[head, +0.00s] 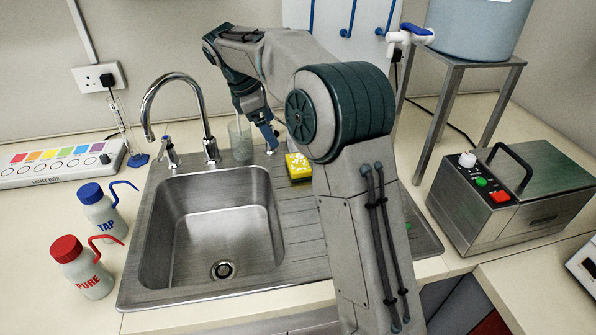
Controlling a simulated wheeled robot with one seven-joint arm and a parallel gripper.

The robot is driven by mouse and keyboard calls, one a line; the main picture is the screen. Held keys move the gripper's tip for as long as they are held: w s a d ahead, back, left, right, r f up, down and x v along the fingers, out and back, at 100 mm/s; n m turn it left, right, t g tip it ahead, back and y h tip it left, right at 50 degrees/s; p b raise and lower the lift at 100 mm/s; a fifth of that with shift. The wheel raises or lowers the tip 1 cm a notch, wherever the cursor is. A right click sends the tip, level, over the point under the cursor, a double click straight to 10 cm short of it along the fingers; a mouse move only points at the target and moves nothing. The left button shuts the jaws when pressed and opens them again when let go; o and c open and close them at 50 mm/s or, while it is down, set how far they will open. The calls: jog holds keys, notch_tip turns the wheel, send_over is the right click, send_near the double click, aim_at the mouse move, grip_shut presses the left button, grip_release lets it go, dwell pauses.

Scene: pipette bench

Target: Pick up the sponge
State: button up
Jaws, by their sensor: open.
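The yellow sponge (299,167) with white spots on its top lies on the ribbed drainboard (299,222), right of the sink basin. My arm covers the area just to its right. My gripper (270,142) is above and behind the sponge, slightly to its left, pointing down. It is open, with a blue finger showing, and nothing is seen between its fingers. It looks apart from the sponge.
A clear beaker (240,140) stands behind the basin, close left of my gripper. The tall faucet (180,90) rises left of it. Wash bottles (82,267) stand left of the sink (220,230). A metal stand (440,110) and a boxy device (510,195) are at right.

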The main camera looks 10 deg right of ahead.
jog(key=w+f+n, duration=0.1)
jog(key=w+f, duration=0.1)
jog(key=b, duration=0.1)
send_over(289, 163)
jog(key=a, duration=0.2)
jog(key=f, duration=0.7)
jog(key=shift+w+a+f, duration=0.1)
jog(key=shift+a+f, duration=0.1)
jog(key=shift+x, duration=2.6)
jog(key=shift+d, duration=0.2)
jog(key=c, duration=0.8)
jog(key=shift+r, duration=0.1)
jog(key=shift+a+r, duration=0.4)
jog(key=a+r, duration=0.2)
jog(key=a, duration=0.2)
jog(key=a+r, duration=0.2)
jog(key=a, duration=0.2)
jog(key=s+a+r, duration=0.1)
jog(key=a+r, duration=0.2)
jog(key=a, duration=0.2)
jog(key=shift+a, duration=0.1)
